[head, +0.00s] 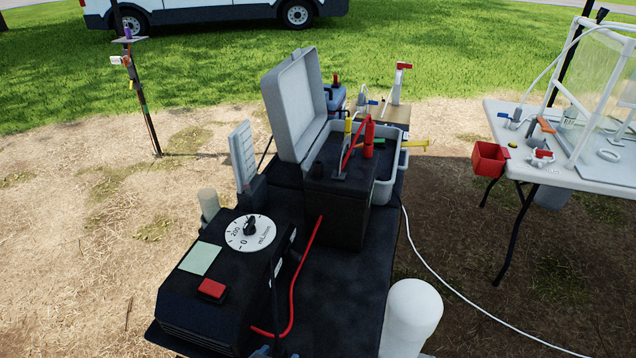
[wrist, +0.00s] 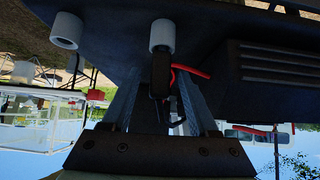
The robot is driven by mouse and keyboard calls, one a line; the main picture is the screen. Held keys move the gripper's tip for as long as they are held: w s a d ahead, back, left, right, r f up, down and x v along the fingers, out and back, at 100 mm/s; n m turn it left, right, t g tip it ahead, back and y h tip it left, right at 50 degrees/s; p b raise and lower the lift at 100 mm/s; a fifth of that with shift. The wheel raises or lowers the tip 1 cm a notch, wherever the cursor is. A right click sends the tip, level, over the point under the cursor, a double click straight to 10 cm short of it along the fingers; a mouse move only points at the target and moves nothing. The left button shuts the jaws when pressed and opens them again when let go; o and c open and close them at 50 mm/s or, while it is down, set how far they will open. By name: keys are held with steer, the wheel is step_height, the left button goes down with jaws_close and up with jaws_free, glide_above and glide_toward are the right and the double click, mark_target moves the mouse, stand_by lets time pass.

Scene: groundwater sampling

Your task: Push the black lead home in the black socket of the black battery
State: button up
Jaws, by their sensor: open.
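In the wrist view, which hangs upside down, my gripper (wrist: 160,80) is open, one finger on each side of a dark plug-like piece (wrist: 160,74) that looks like the black lead. This piece lines up with a pale grey collar (wrist: 162,36); I cannot tell how deep it sits. A second grey collar (wrist: 66,30) stands apart to the left. In the head view the black battery appears to be the black box (head: 335,205) behind the dial unit. Its black socket cannot be picked out there, and my gripper does not show clearly.
The black dial unit (head: 190,310) with a red button stands in front. A red cable (head: 308,260) curves beside it, also seen behind the plug (wrist: 195,72). A white cylinder (head: 410,315) stands front right. A grey case lid (head: 293,105) stands open behind. A white table (head: 545,175) is at right.

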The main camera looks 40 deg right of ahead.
jaws_close()
steer(key=shift+r, duration=0.15)
step_height(320, 180, up, 7)
steer(key=p, duration=0.6)
steer(key=shift+a+f, duration=0.1)
steer(key=shift+f, duration=0.1)
